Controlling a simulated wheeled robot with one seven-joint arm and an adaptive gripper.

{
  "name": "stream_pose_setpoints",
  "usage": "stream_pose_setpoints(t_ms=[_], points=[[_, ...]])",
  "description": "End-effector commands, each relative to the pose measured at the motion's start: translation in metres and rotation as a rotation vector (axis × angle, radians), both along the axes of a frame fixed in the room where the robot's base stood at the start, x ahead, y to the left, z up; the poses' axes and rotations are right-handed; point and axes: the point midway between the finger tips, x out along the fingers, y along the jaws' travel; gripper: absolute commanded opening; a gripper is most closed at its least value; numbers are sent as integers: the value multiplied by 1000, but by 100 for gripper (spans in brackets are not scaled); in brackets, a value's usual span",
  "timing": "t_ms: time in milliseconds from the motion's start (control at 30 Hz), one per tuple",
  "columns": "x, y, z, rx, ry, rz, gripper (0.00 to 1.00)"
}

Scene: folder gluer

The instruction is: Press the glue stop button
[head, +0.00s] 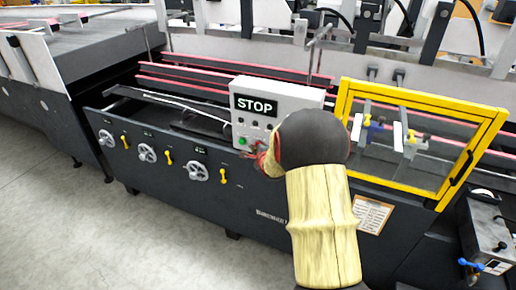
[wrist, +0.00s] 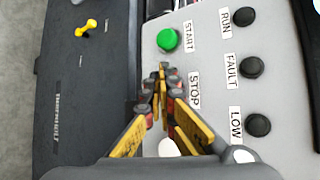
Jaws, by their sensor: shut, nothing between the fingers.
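The grey control box (head: 285,92) with a large STOP sign (head: 256,105) stands on the machine; its panel fills the right of the wrist view (wrist: 215,70). The STOP label (wrist: 195,91) is partly beside my fingers, below the green START button (wrist: 167,40). The stop button itself is hidden, apparently behind my fingers. My gripper (wrist: 158,72) is shut and empty, its tips over the panel between the START button and the STOP label. Whether they touch the panel I cannot tell. In the head view my gripper (head: 262,160) is at the box's lower front, partly hidden by my wrist.
Black RUN (wrist: 244,17), FAULT (wrist: 251,67) and LOW (wrist: 257,125) knobs or lamps sit to the right. A white round button (wrist: 168,147) shows below my fingers. A yellow-framed guard (head: 425,100) stands right of the box. Handwheels (head: 147,152) line the machine's front.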

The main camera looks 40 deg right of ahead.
Motion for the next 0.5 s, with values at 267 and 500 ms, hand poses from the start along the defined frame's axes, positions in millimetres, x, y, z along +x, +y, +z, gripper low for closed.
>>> stream_pose_setpoints(t_ms=[267,500], points=[[-2,5,0,0,-1,-1,0],[-6,16,0,0,-1,1,0]])
